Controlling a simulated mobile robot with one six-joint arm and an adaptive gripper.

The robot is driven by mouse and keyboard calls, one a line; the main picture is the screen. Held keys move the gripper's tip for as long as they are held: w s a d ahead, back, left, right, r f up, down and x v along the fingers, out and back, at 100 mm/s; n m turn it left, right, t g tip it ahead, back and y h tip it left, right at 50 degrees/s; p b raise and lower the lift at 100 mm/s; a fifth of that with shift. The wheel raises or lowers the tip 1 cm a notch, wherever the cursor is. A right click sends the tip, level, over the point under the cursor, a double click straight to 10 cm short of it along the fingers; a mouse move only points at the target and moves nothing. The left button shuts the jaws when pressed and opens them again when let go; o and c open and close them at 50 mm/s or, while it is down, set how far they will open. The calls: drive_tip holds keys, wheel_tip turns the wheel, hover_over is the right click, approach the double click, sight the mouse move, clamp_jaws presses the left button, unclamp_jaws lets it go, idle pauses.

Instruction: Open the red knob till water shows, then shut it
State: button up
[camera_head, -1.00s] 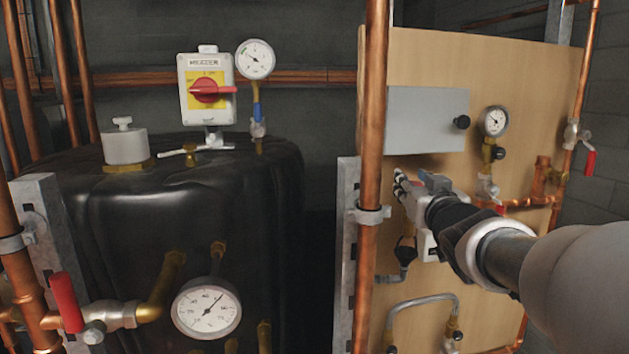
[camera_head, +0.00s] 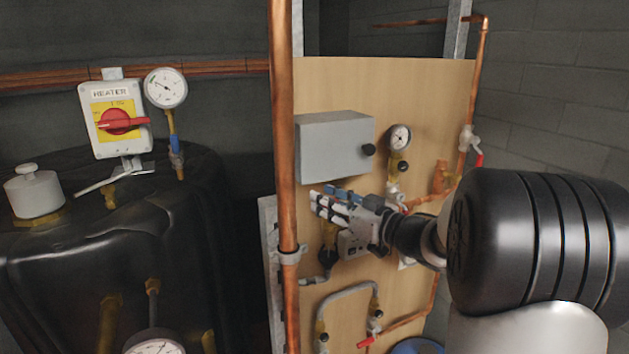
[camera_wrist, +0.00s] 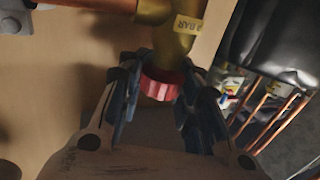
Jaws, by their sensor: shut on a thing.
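In the wrist view, the red knob (camera_wrist: 162,84) sits at the end of a brass valve body (camera_wrist: 176,42) with a yellow label reading "BAR". My gripper (camera_wrist: 165,78) has its two blue-lined fingers on either side of the knob and is shut on it. In the head view, my gripper (camera_head: 318,202) is in front of the wooden board (camera_head: 425,90), just below a grey box. The red knob cannot be made out there, behind the fingers. No water is visible in either view.
A grey box (camera_head: 333,145) and a gauge (camera_head: 399,138) are on the board. A vertical copper pipe (camera_head: 282,120) stands left of my gripper. A black tank (camera_head: 60,280) and a heater switch box (camera_head: 112,120) are at the left.

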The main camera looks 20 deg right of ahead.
drive_tip(key=n+g+y+p, duration=0.2)
drive_tip(key=y, duration=0.1)
drive_tip(key=n+g+y+p, duration=0.2)
drive_tip(key=n+y+p, duration=0.1)
drive_tip(key=shift+g+y, duration=0.3)
drive_tip(key=shift+n+g+y+p, duration=0.6)
drive_tip(key=shift+n+g+p, duration=0.05)
drive_tip(key=shift+n+g, duration=0.05)
idle(0.5)
drive_tip(key=o, duration=1.1)
drive_tip(key=shift+s, duration=0.1)
drive_tip(key=shift+o, duration=0.2)
